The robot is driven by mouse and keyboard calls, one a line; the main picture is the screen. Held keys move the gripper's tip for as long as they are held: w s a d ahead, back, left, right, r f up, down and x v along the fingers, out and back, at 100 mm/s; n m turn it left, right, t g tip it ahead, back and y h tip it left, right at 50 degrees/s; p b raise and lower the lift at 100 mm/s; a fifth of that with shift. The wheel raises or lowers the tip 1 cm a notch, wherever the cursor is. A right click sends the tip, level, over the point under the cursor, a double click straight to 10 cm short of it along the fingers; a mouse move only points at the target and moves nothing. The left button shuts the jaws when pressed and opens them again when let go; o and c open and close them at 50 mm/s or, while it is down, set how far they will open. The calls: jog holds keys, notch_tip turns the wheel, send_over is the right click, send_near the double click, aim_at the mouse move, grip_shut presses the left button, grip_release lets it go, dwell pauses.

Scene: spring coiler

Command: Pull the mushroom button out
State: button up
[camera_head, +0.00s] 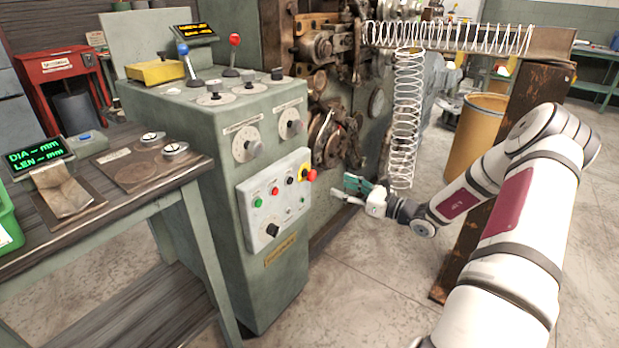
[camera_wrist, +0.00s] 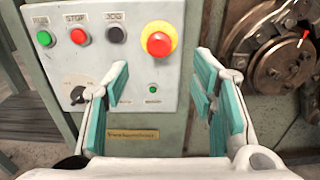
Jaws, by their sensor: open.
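The mushroom button (camera_head: 310,175) is red on a yellow collar at the upper right corner of the light grey control panel (camera_head: 264,218). In the wrist view the mushroom button (camera_wrist: 158,43) shows whole, above and beyond the space between my fingers. My gripper (camera_head: 346,190) has teal finger pads and stands to the right of the panel in the head view. In the wrist view my gripper (camera_wrist: 160,90) is open and empty, with its fingers well apart. It appears clear of the button.
The panel also has a green button (camera_wrist: 45,38), a red stop button (camera_wrist: 79,36), a black jog button (camera_wrist: 117,34) and a black rotary knob (camera_wrist: 77,94). A dial mechanism (camera_wrist: 283,65) is at the right. Hanging spring coils (camera_head: 406,120) are near my arm.

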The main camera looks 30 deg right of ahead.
aim_at(314, 176)
jog(key=b+x, duration=0.2)
jog(key=x, duration=1)
jog(key=shift+c, duration=0.2)
